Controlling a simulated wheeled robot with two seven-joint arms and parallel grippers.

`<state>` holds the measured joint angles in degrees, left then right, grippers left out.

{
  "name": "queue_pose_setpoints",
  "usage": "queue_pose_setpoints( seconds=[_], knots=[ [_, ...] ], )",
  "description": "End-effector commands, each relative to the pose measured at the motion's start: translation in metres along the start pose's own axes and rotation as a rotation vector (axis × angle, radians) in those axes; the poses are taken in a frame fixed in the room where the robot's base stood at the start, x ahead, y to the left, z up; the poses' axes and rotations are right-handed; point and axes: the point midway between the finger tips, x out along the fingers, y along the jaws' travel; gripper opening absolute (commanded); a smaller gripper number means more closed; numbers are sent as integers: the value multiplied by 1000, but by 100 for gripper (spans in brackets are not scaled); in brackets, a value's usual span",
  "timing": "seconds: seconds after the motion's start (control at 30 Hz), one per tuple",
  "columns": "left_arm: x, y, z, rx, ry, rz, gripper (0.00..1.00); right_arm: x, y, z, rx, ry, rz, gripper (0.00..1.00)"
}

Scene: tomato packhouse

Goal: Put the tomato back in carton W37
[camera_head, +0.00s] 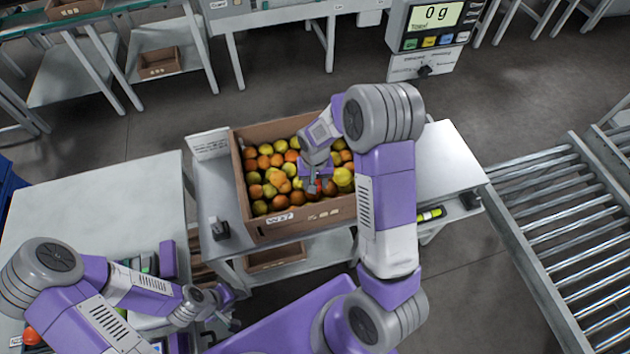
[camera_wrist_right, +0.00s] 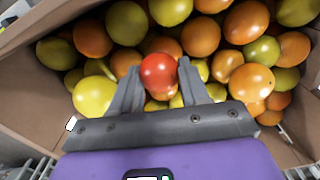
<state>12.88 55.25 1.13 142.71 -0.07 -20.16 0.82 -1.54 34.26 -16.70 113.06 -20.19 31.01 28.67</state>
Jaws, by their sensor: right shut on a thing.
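The cardboard carton (camera_head: 240,185) with a white front label that seems to read W37 (camera_head: 279,218) stands on the bench and is full of red, orange and yellow tomatoes. My right gripper (camera_head: 318,184) reaches down into it. In the right wrist view my right gripper (camera_wrist_right: 160,82) is shut on a red tomato (camera_wrist_right: 159,70), with a finger on each side. The tomato is over the others in the carton; whether it touches them I cannot tell. My left gripper (camera_head: 230,308) is at the lower left, apart from the carton, its fingers seemingly spread and empty.
A scale display (camera_head: 437,16) reading 0 g stands at the back right. A roller conveyor (camera_head: 560,220) is on the right. A white table (camera_head: 100,205) is on the left, with small items near my left arm. The bench right of the carton (camera_head: 445,165) looks clear.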

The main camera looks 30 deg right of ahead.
Motion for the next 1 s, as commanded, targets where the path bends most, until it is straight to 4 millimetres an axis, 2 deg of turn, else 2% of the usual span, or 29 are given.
queue_pose_setpoints(
  seconds=[0.73,0.77,0.8,0.93,1.0],
  knots=[
    [9,-3,0,0,0,0,40,12,0,0,0,0,0,30],
    [9,-3,0,0,0,0,40,12,0,0,0,0,0,46],
    [8,-3,0,0,0,0,40,12,0,0,0,0,0,52],
    [8,-3,0,0,0,0,40,11,0,0,0,0,0,72],
    [8,-3,0,0,0,0,40,11,0,0,0,0,0,75]
  ],
)
